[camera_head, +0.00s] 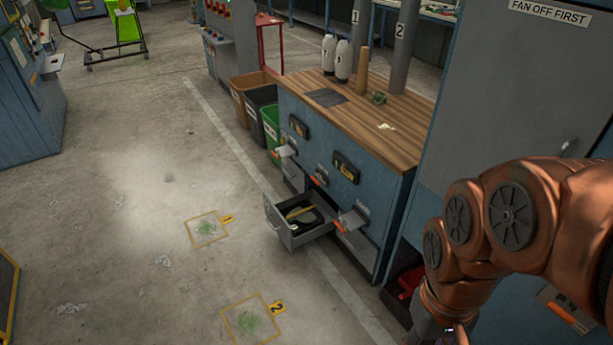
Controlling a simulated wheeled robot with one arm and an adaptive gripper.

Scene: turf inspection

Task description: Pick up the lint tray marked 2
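I cannot make out a lint tray with a readable 2 on it. Two small grey tray-like parts stick out of the blue cabinet's front, one at the left (287,150) and one at the right (352,219), each with an orange mark by it; any number on them is too small to read. Two grey pipes marked 1 (357,35) and 2 (399,50) rise behind the cabinet. My copper-coloured arm reaches down at the right, and its end runs to the bottom edge. My gripper's fingers do not show.
An open drawer (284,236) holding dark items juts from the blue cabinet (310,145). Yellow floor squares marked 1 (190,232) and 2 (229,320) hold green scraps. Bins (256,97) stand left of the cabinet. A tall grey cabinet (500,90) stands right. Open floor lies left.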

